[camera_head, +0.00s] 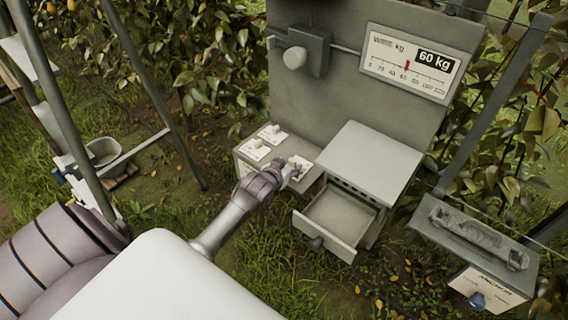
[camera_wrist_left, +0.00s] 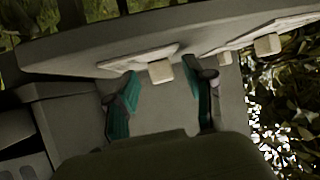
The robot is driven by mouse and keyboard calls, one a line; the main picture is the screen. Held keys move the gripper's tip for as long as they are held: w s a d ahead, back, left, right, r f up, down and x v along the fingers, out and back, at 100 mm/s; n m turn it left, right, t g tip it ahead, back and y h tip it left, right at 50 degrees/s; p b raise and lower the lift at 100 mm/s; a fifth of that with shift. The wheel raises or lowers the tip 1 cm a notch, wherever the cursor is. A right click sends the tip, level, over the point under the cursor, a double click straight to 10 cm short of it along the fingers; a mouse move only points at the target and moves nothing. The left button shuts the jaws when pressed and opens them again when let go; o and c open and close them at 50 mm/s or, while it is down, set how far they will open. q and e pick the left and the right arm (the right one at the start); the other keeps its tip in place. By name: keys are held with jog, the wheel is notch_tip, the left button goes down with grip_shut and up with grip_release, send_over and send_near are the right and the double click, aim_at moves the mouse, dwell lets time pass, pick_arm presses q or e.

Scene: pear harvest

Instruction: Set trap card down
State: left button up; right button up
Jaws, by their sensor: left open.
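Two white trap cards, one at the back (camera_head: 271,134) and one at the left (camera_head: 254,149), lie on a grey shelf box (camera_head: 244,165). A third trap card (camera_head: 301,163) lies at the box's right end, partly hidden by my left gripper (camera_head: 289,172). In the left wrist view, my left gripper (camera_wrist_left: 162,92) is open. Its teal-padded fingers stand apart on either side of a pale block knob (camera_wrist_left: 160,71) on a card (camera_wrist_left: 135,60). Whether they touch the knob is unclear. Another knob (camera_wrist_left: 267,44) shows to the right. My right gripper is not in view.
A grey cabinet with an open, apparently empty drawer (camera_head: 337,216) stands right of the shelf box. Behind is a panel with a 60 kg scale sign (camera_head: 412,62). A box marked ANCHOR (camera_head: 490,288) is at the lower right. Metal poles and foliage surround.

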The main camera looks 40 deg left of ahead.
pick_arm(q)
jog(key=v, duration=1.2)
jog(key=shift+b, duration=0.45)
jog(key=s+d+f+g, duration=0.15)
jog(key=s+f, duration=0.25)
jog(key=f, duration=0.6)
jog(key=s+d+f+m+g+h, duration=0.15)
jog(key=s+f, duration=0.25)
jog(key=f, duration=0.5)
jog(key=s+d+f+g+y, duration=0.15)
jog(key=s+f, duration=0.25)
jog(key=f, duration=0.6)
jog(key=s+d+f+m+g, duration=0.1)
jog(key=s+d+f+g, duration=0.1)
jog(key=s+f, duration=0.3)
jog(key=s+d+f+m+g+h, duration=0.1)
jog(key=s+f, duration=0.5)
jog(key=s, duration=0.8)
jog(key=s+d+f+m+g+h, duration=0.1)
jog(key=s+d+f+g, duration=0.2)
jog(key=s, duration=0.6)
notch_tip(320, 180, down, 3)
jog(key=shift+s+r, duration=0.15)
jog(key=shift+s, duration=0.05)
jog(key=shift+d+g, duration=0.15)
jog(key=shift+g, duration=0.1)
